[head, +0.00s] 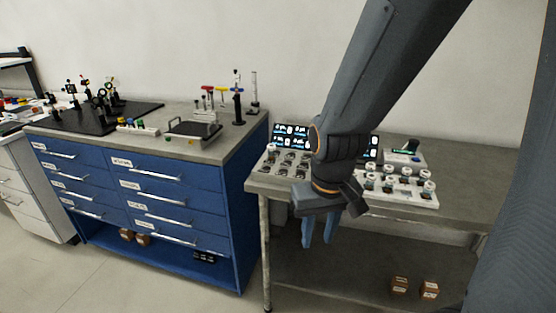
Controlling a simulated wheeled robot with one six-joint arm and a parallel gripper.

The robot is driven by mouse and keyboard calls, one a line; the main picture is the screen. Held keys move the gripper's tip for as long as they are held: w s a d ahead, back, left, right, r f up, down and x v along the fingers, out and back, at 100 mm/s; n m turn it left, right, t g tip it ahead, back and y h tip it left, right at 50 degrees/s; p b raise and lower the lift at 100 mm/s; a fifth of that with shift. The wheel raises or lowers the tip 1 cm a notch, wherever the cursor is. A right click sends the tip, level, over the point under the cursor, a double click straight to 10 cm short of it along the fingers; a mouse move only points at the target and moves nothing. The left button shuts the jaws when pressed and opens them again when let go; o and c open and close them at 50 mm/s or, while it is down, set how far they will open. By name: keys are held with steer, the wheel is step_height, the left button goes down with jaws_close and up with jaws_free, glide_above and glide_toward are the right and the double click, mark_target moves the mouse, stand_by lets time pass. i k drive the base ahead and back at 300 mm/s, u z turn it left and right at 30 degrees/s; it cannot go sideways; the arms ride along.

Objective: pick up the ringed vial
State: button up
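Several small vials (407,182) with pale caps stand in a white rack (400,200) on the right-hand bench, just right of my gripper. They are too small for me to tell which one is ringed. My gripper (318,240) hangs in front of the bench's front edge with its fingers pointing down. Its two blue-grey fingers are apart, with nothing visible between them. My wrist and forearm hide the middle of the bench top and perhaps the rack's left end.
Dark round items (288,163) sit on the bench left of my wrist, before a lit display (291,136). A device (405,152) stands behind the rack. Small brown boxes (400,284) lie on the lower shelf. A blue drawer cabinet (160,195) stands left.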

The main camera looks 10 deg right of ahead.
mark_target(271, 148)
steer(key=z, duration=0.25)
steer(key=i, duration=1.15)
steer(key=u, duration=0.45)
